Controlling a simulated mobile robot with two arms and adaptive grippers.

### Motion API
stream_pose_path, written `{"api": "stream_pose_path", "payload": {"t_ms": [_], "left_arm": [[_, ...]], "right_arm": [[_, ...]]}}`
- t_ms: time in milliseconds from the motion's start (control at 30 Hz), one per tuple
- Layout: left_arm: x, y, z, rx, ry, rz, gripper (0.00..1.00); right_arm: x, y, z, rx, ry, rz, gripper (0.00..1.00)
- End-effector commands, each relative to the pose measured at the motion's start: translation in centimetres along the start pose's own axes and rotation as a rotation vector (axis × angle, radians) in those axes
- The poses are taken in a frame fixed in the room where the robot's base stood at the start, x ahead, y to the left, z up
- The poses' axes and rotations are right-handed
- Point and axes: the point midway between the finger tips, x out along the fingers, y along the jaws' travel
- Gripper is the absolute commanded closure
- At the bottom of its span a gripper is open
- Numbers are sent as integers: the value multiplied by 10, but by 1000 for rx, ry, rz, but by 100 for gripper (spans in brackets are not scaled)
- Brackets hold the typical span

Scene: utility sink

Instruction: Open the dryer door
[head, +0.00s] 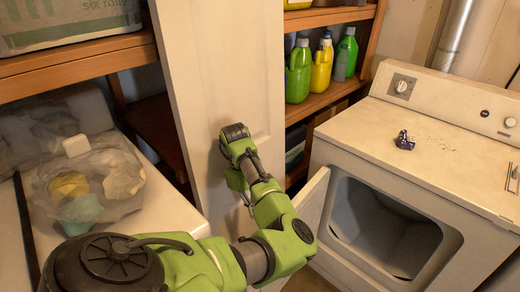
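The white dryer (460,155) stands at the right. Its front opening shows a dark grey, empty-looking drum (385,228). The dryer door (312,203) stands swung out at the left side of the opening, partly hidden behind my green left arm. That arm comes in from the lower left, bends near the door, and reaches up and back to a dark end (235,133) in front of the tall white panel. I cannot make out the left gripper's fingers or whether they hold anything. My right gripper is not in view.
A small dark object (404,140) and a thin metal item (511,178) lie on the dryer top. Bottles (299,70) stand on the wooden shelf behind. A tall white panel (215,60) divides the shelves. A clear bag (90,180) lies on the white surface at left.

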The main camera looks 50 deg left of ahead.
Motion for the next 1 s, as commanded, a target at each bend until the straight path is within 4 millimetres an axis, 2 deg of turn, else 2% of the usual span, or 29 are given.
{"api": "stream_pose_path", "payload": {"t_ms": [167, 400, 600, 800, 1000], "left_arm": [[16, 0, 0, 0, -1, -2, 100], [59, -1, 1, 1, -3, -3, 100], [89, 0, 1, 1, -2, 0, 100], [101, 0, 0, 0, -1, 0, 100], [101, 0, 0, 0, -1, 1, 100]], "right_arm": [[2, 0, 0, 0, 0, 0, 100], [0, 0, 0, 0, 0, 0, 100], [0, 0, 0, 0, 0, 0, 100], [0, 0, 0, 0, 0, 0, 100], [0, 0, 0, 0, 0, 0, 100]]}}
